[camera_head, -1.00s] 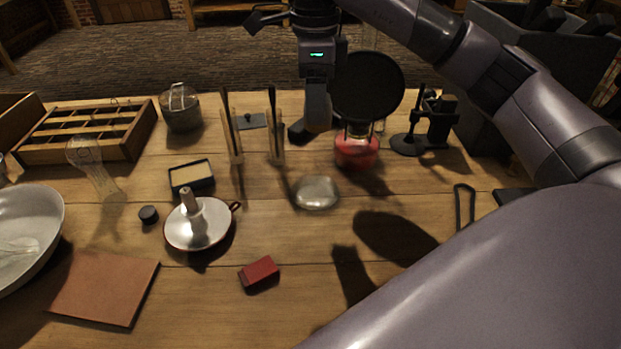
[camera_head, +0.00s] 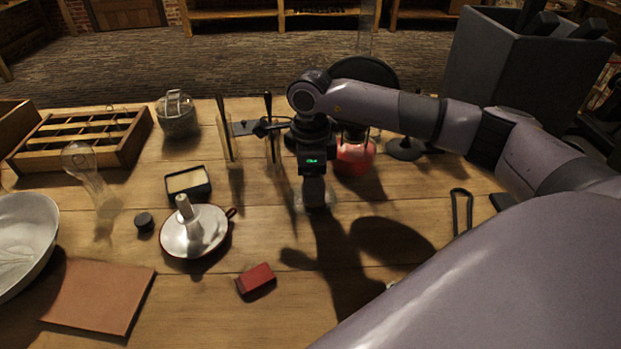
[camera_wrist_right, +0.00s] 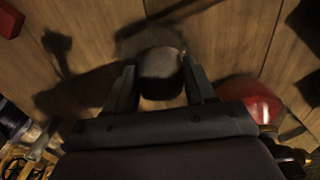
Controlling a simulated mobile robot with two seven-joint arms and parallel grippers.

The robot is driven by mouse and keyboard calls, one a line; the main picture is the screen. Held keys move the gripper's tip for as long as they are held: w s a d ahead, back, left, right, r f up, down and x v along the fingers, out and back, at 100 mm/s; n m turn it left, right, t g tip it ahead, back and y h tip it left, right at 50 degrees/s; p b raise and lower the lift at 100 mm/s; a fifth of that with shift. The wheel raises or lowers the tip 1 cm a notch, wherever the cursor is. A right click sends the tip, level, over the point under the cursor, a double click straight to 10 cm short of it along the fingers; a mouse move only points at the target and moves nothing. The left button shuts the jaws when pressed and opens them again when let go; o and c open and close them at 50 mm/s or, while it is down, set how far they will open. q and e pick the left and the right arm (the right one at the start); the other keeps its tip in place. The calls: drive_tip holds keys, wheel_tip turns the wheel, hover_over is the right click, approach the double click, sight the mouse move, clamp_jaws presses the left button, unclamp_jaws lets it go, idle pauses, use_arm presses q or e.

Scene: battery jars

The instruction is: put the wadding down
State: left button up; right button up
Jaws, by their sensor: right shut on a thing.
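My right gripper (camera_head: 315,195) points down low over the middle of the table. In the right wrist view its two fingers (camera_wrist_right: 160,85) are shut on a rounded lump, which I take to be the wadding (camera_wrist_right: 160,68). The lump is in deep shadow, so its colour and texture are unclear. Just beyond it in that view is a pale, glassy round thing (camera_wrist_right: 128,42) on the wood. I cannot tell whether the lump touches it. My left gripper is not in view.
A red-filled vessel (camera_head: 352,157) stands close behind the right gripper; it also shows in the wrist view (camera_wrist_right: 252,98). A white candlestick dish (camera_head: 212,238), a red block (camera_head: 256,278) and a shallow tray (camera_head: 188,184) lie to the left.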

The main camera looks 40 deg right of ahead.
drive_tip(key=shift+f, duration=0.2)
drive_tip(key=o, duration=0.9)
drive_tip(key=shift+r, duration=0.1)
drive_tip(key=shift+o, duration=0.2)
drive_tip(key=shift+r, duration=0.15)
wheel_tip(320, 180, up, 12)
